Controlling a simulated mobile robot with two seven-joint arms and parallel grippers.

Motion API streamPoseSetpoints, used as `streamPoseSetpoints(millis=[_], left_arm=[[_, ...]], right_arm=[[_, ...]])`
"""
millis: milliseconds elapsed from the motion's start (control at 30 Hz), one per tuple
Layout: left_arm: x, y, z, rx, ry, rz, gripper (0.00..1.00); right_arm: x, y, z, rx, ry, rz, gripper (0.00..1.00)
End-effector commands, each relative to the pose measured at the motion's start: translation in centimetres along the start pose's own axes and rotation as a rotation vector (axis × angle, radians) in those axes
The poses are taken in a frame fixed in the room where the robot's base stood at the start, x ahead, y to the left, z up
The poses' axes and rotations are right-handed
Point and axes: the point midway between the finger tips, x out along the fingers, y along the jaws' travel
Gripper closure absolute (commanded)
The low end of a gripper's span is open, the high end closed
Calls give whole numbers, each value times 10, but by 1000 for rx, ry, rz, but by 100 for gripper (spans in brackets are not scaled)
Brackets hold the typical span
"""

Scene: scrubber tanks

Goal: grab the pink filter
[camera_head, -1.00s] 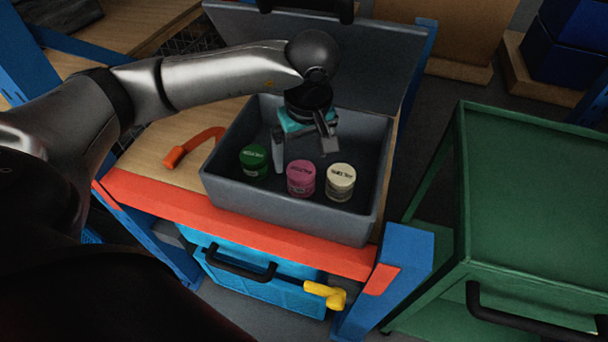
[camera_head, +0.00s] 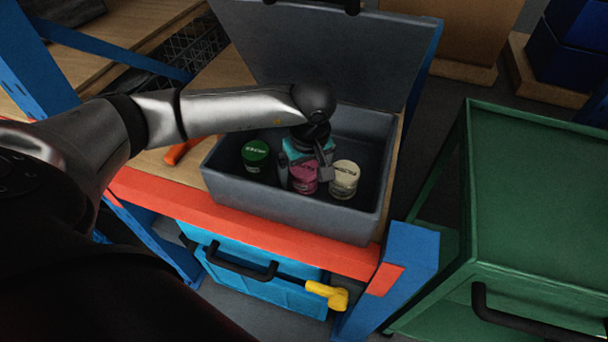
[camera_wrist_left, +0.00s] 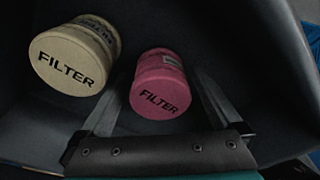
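The pink filter (camera_head: 304,182) stands upright in the grey case, between a green filter (camera_head: 256,157) and a cream filter (camera_head: 344,179). My left gripper (camera_head: 305,174) is over the pink filter from above, its fingers apart, one on each side of it. In the left wrist view the pink filter (camera_wrist_left: 160,88) shows its "FILTER" lid, with dark gaps between it and the fingers. The cream filter (camera_wrist_left: 75,58) is to its left there. The gripper hides part of the pink filter in the head view. My right gripper is not in view.
The grey case (camera_head: 285,215) has its lid (camera_head: 325,55) up at the back and stands on a wooden-topped bench with a red front edge (camera_head: 240,232). An orange strap (camera_head: 181,152) lies left of it. A green cart (camera_head: 540,200) stands on the right.

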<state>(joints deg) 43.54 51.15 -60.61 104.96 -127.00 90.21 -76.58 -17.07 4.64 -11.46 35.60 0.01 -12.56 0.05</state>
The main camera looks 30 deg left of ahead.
Motion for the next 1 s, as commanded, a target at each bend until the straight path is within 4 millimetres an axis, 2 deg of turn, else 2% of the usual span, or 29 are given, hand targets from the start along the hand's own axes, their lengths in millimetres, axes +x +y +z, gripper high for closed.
streamPoseSetpoints(millis=[67, 700, 900, 1000], left_arm=[[0, 0, 0, 0, 0, 0, 11], [-1, 0, 0, 0, 0, 0, 82], [-1, 0, 0, 0, 0, 1, 82], [-7, 0, -1, 0, 1, 2, 82]], right_arm=[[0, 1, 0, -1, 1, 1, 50], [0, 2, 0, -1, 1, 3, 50], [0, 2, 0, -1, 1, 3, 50], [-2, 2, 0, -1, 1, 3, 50]])
